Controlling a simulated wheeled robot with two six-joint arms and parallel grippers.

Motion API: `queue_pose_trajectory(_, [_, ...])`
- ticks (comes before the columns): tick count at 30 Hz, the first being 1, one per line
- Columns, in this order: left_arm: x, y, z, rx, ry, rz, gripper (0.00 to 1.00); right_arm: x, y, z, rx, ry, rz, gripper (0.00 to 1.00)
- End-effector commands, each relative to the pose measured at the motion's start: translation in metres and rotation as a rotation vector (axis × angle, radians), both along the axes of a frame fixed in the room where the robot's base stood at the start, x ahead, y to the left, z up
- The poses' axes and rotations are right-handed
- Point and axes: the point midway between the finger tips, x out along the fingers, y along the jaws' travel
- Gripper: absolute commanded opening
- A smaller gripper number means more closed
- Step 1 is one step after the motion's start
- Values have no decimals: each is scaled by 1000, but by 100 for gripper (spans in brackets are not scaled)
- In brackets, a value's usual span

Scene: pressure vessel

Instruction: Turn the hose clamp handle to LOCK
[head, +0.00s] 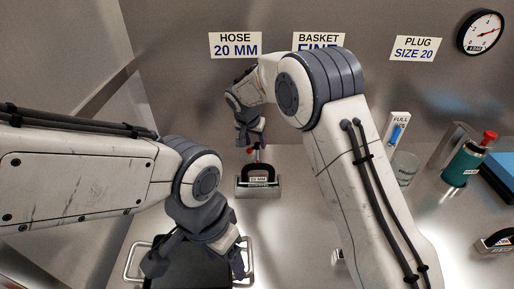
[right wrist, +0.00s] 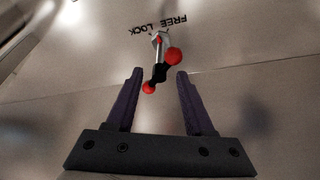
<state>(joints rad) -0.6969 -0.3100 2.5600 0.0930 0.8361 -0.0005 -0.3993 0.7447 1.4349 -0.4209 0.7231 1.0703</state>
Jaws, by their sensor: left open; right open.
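The hose clamp handle (right wrist: 159,73), dark with red ball ends, shows in the right wrist view in front of a metal fitting (right wrist: 157,42). The words FREE and LOCK (right wrist: 158,24) are printed upside down beyond it; which word the handle points to is unclear. My right gripper (right wrist: 160,76) is open, with the handle showing between its fingertips; contact cannot be told. In the head view, my right gripper (head: 249,140) points down just above the clamp's red knobs, partly hidden by its own arm. My left gripper (head: 198,266) is open and empty at lower left.
A metal block with a black handle marked 20 MM (head: 258,187) stands below the clamp. A dark tray with metal handles (head: 133,262) lies under my left gripper. A beaker (head: 404,168), a green bottle (head: 464,165) and a gauge (head: 482,32) are at right.

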Motion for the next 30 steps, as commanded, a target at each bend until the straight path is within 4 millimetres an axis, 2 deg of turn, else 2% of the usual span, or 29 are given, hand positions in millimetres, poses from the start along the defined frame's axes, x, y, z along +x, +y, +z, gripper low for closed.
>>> queue_pose_trajectory(3, [0,0,6,0,0,0,69,8,-3,-20,-1,1,1,53])
queue_pose_trajectory(9, [0,0,10,0,0,0,69,17,-7,-42,0,0,1,53])
queue_pose_trajectory(20, [0,0,10,0,0,0,69,19,-7,-48,0,-1,1,53])
queue_pose_trajectory(22, [0,0,10,0,0,0,69,19,-7,-48,0,-1,1,34])
queue_pose_trajectory(24, [0,0,10,0,0,0,69,19,-7,-48,0,-1,1,7])
queue_pose_trajectory(25, [0,0,10,0,0,0,69,19,-7,-48,0,-1,2,0])
queue_pose_trajectory(30, [0,0,10,0,0,0,69,19,-7,-48,0,-1,2,0])
